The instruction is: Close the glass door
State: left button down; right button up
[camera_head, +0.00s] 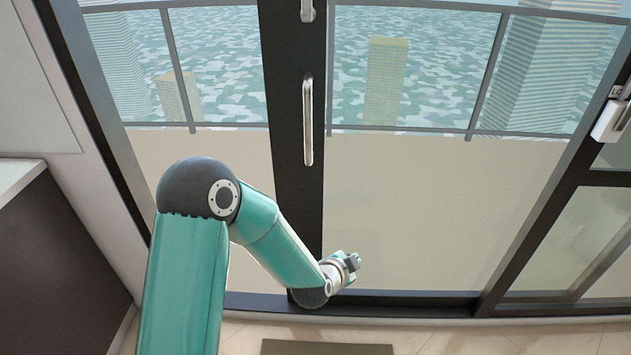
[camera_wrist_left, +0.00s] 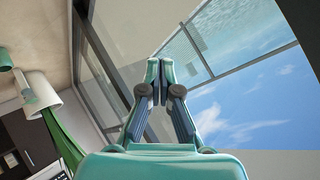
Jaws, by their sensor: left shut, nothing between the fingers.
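The glass door has a dark upright frame (camera_head: 291,150) with a silver vertical handle (camera_head: 307,122). This upright stands left of centre in the head view, apart from the dark frame at the right. A wide span lies between them; I cannot tell whether glass fills it. My left gripper (camera_head: 354,263) is low, just right of the upright's lower part, below the handle and pointing right. I cannot tell whether it touches the door. In the left wrist view my left gripper (camera_wrist_left: 158,82) is shut and empty. My right gripper is not in view.
A white lock-like fitting (camera_head: 610,120) is on the right frame. A balcony railing (camera_head: 430,131) shows beyond the glass. A dark cabinet with a pale top (camera_head: 15,176) stands at the left. A dark mat (camera_head: 325,348) lies on the floor at the bottom.

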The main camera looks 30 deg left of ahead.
pick_arm(q)
jog(key=w+a+r+m+t+y+b, duration=0.2)
jog(key=a+r+m+t+y+b, duration=0.1)
jog(key=a+r, duration=0.4)
jog(key=w+a+r+m+t+y+b, duration=0.3)
jog(key=a+r, duration=0.1)
jog(key=r, duration=0.5)
jog(key=w+a, duration=0.6)
jog(key=shift+a+r, duration=0.15)
jog(key=shift+a, duration=0.25)
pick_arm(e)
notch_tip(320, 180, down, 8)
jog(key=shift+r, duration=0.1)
